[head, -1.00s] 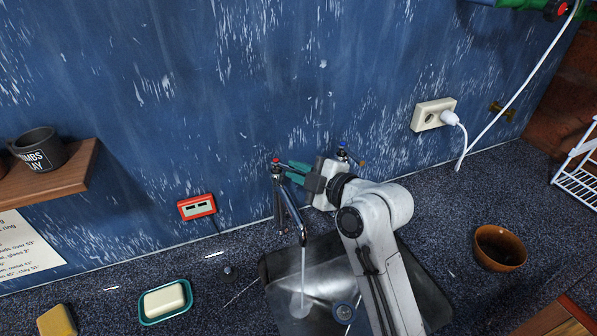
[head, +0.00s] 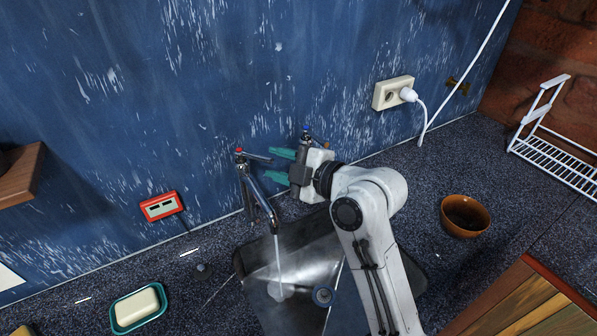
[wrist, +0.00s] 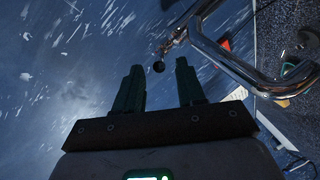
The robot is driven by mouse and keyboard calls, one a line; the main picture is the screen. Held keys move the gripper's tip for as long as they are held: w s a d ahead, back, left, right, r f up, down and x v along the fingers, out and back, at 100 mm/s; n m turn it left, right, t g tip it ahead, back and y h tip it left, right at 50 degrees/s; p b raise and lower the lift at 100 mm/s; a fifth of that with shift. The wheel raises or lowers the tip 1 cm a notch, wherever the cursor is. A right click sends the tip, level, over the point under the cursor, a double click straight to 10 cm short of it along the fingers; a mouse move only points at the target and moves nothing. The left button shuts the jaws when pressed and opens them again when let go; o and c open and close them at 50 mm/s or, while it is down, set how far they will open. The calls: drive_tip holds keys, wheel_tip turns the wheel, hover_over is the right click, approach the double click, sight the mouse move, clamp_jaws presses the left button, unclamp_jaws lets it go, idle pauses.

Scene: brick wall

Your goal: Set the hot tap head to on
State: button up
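The hot tap head (head: 239,152) has a red cap and stands against the blue wall. Its lever (head: 256,157) points right, toward my gripper. The chrome spout (head: 261,201) slants down to the sink, and a stream of water (head: 278,262) runs from it. The blue-capped tap head (head: 306,130) is behind my gripper, partly hidden. My gripper (head: 272,164) has its teal fingers spread, with nothing between them, just right of the red-capped head.
The metal sink (head: 252,270) lies below the tap. A red-framed socket (head: 161,206) and a soap dish (head: 117,318) are to the left. A white plug socket (head: 386,95), a brown bowl (head: 447,225) and a white wire rack (head: 555,160) are to the right.

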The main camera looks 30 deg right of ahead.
drive_tip(key=b+v, duration=0.1)
drive_tip(key=v, duration=0.5)
drive_tip(key=shift+c, duration=0.3)
